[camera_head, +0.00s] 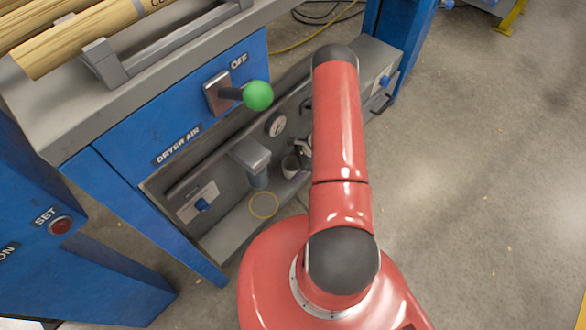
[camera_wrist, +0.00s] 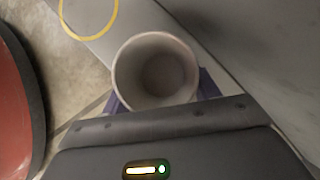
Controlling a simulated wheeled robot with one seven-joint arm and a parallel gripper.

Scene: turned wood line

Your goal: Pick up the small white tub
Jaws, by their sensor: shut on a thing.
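The small white tub (camera_wrist: 155,72) is in the wrist view, seen from above with its open mouth towards the camera; it looks empty. My gripper (camera_wrist: 160,98) is shut on it, with a dark finger showing at each side of the tub. The tub (camera_head: 290,166) also shows small in the head view, at the lower shelf of the blue machine, partly hidden by my arm. Whether its base touches the shelf cannot be told.
A yellow ring (camera_head: 263,206) lies on the grey shelf nearby. A grey filter unit with a bowl (camera_head: 253,158), a gauge (camera_head: 277,125) and a green-knobbed lever (camera_head: 257,95) are on the machine close to my arm. The floor (camera_head: 480,170) at right is open.

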